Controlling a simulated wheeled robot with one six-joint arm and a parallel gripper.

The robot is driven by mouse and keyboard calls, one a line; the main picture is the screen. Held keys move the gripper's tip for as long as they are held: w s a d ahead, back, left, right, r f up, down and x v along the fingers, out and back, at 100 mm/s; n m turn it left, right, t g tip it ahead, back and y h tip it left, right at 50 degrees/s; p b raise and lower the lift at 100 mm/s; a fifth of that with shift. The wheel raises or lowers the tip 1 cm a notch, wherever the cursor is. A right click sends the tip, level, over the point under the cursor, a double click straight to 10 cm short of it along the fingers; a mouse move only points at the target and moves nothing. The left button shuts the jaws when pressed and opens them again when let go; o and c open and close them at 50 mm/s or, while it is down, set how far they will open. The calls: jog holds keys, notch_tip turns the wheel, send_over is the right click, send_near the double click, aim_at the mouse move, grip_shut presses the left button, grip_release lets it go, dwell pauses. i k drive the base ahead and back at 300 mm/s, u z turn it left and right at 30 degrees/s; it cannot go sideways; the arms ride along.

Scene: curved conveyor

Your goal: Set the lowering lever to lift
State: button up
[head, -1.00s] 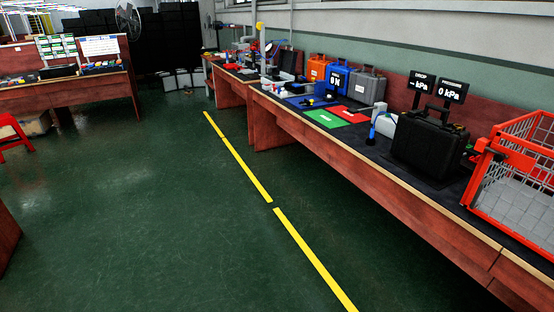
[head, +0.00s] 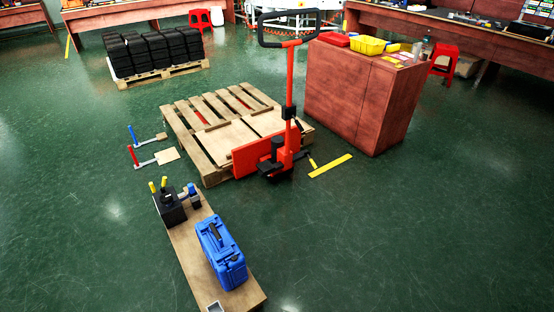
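A red pallet jack (head: 274,152) stands at the front right of an empty wooden pallet (head: 214,110). Its upright red tiller ends in a black loop handle (head: 288,28). A small lever-like part (head: 291,43) shows just under the loop, but its setting is too small to tell. A dark lever or pedal (head: 310,160) sticks out at the jack's lower right. I cannot tell which of these is the lowering lever. My gripper is not in view.
A wooden cabinet (head: 350,95) stands close right of the jack. A plank (head: 194,235) with a blue case (head: 221,254) and a black box with yellow-tipped levers (head: 169,206) lies in front. Red and blue levers stand left of the pallet. Open floor lies front right.

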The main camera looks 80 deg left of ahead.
aim_at(312, 161)
jog(key=u, duration=0.7)
jog(key=i, duration=1.8)
jog(key=u, duration=1.6)
jog(key=i, duration=1.6)
jog(key=u, duration=0.4)
jog(key=i, duration=0.7)
jog(key=u, duration=0.5)
